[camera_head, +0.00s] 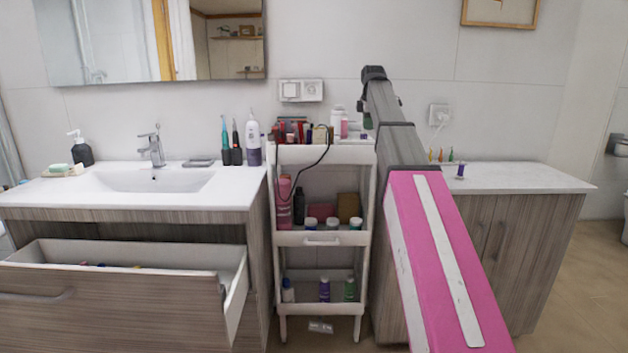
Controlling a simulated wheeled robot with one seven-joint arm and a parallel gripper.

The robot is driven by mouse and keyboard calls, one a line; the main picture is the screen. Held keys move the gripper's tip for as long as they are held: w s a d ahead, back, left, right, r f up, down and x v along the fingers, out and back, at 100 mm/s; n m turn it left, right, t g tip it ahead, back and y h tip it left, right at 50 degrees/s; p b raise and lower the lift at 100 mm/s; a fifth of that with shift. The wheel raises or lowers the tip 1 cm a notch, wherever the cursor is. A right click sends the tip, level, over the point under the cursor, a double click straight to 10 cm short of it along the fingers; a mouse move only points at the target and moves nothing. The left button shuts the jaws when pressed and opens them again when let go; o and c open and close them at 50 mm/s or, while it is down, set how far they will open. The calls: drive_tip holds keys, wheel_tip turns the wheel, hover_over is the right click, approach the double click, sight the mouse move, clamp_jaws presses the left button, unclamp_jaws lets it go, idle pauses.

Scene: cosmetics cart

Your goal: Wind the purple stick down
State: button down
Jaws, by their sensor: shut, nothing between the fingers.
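A small purple stick (460,171) stands upright on the white top of the right-hand cabinet, near its back left part. It is too small to tell how far its inner part is wound out. My arm reaches up and away from the lower right, in front of the cart's right side and the cabinet's left part.
The left vanity's drawer (110,300) is pulled out. The right cabinet top (530,177) is mostly clear.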

drive_tip(key=shift+w+a, duration=0.25)
drive_tip(key=shift+w, duration=0.25)
idle(0.8)
drive_tip(key=shift+a, duration=0.5)
idle(0.4)
drive_tip(key=shift+s, duration=0.1)
drive_tip(key=shift+s+a, duration=0.1)
drive_tip(key=shift+s, duration=0.2)
drive_tip(key=v, duration=0.3)
drive_tip(key=w+v, duration=0.1)
drive_tip(key=v, duration=0.1)
drive_tip(key=shift+w+r, duration=0.1)
drive_tip(key=shift+r, duration=0.45)
